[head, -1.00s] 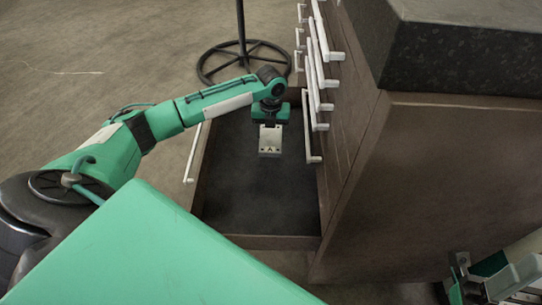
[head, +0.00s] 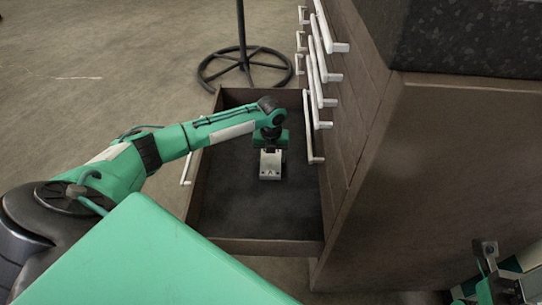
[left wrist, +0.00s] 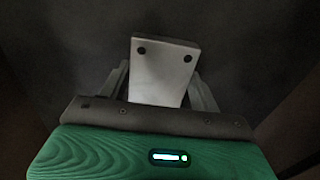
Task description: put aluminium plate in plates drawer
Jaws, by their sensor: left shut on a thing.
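The aluminium plate (head: 271,166) is a small light-grey block with dark holes. It shows in the left wrist view (left wrist: 162,70) between the two fingers of my left gripper (left wrist: 160,90). My left gripper (head: 270,152) is shut on it and points down inside the open drawer (head: 262,247), over its dark floor. Whether the plate touches the floor I cannot tell. My right gripper (head: 490,265) is at the lower right, beside the cabinet; its jaws are not clear.
The brown cabinet (head: 410,190) with a dark stone top (head: 460,40) stands on the right. Several white handles (head: 313,125) of closed drawers stick out above the open one. A black stand with a round base (head: 243,68) is behind. The open drawer looks otherwise empty.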

